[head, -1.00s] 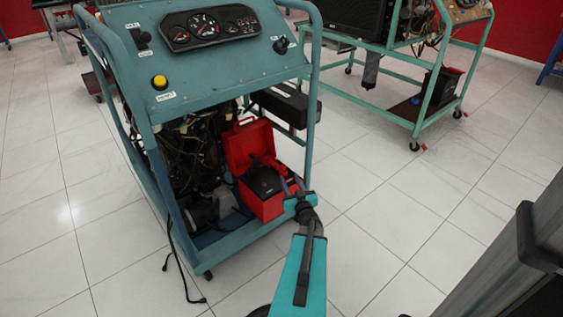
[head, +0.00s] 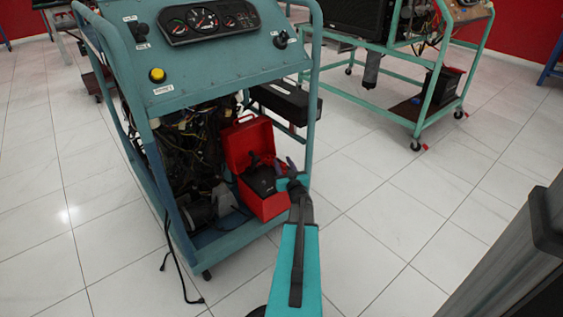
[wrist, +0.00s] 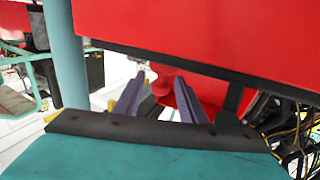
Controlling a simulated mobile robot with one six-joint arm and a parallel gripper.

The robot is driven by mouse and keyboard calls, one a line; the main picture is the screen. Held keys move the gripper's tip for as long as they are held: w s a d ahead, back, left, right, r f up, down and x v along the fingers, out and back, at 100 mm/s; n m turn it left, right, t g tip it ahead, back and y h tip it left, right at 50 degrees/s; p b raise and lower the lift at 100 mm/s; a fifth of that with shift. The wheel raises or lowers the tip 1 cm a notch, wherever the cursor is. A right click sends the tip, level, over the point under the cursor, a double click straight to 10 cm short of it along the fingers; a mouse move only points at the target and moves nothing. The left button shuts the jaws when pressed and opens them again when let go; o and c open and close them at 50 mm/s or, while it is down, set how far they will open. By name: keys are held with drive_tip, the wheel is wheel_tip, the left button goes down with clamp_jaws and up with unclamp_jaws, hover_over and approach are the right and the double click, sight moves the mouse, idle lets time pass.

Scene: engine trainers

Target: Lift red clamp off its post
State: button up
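A red battery box (head: 264,198) stands with its lid (head: 248,142) raised inside the frame of the teal engine trainer (head: 205,75). A black battery (head: 258,181) shows inside it. My gripper (head: 285,164) is at the right side of the box opening, its fingers apart. In the wrist view my gripper (wrist: 160,80) has two purple fingers with a gap between them. A small red piece, likely the red clamp (wrist: 162,82), shows between the fingertips; I see no grip on it. The post is hidden.
A trainer post (wrist: 66,55) stands at left and loose wires (wrist: 285,125) at right. A second trainer (head: 405,60) stands behind.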

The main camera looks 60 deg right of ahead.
drive_tip(key=shift+b+x, duration=0.35)
drive_tip(key=shift+x, duration=1.25)
clamp_jaws()
